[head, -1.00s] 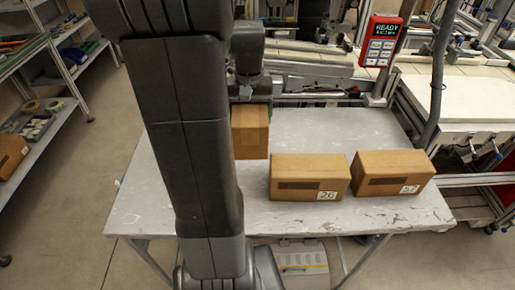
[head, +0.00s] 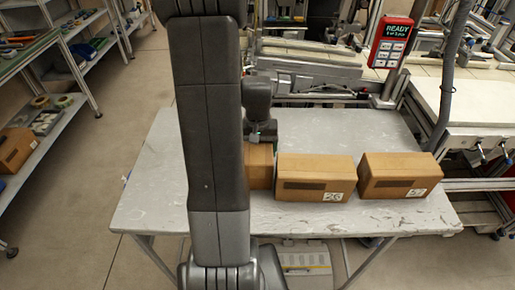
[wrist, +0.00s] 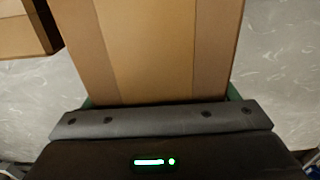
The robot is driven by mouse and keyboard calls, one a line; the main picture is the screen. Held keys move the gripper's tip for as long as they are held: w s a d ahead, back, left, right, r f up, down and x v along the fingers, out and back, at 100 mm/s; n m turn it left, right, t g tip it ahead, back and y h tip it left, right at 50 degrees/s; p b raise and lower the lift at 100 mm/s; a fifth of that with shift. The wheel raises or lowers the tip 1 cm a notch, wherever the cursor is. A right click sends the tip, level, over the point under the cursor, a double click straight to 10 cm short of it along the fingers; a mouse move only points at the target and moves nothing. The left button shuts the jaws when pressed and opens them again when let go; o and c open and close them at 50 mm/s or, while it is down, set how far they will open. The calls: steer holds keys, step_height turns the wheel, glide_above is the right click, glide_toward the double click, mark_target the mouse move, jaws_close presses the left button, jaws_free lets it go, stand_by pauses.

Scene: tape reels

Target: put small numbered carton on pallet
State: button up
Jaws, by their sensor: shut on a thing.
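My gripper (wrist: 160,101) is shut on a plain brown carton (wrist: 155,45), with green finger pads at its two sides. In the head view this carton (head: 258,166) shows just left of the carton numbered 26, partly hidden behind my arm. No number shows on its visible faces. I cannot tell whether it touches the table. The carton numbered 26 (head: 315,178) and another numbered carton (head: 399,176), its label hard to read, sit on the grey worn table (head: 370,125). No pallet can be made out.
A red device (head: 389,42) reading READY stands on a post behind the table. A shelf rack at left holds tape rolls and a further carton (head: 15,150). The table's back part is clear. A dark hose (head: 449,80) hangs at the right.

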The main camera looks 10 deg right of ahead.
steer(key=shift+f, duration=0.2)
steer(key=o, duration=1.4)
steer(key=shift+r, duration=0.1)
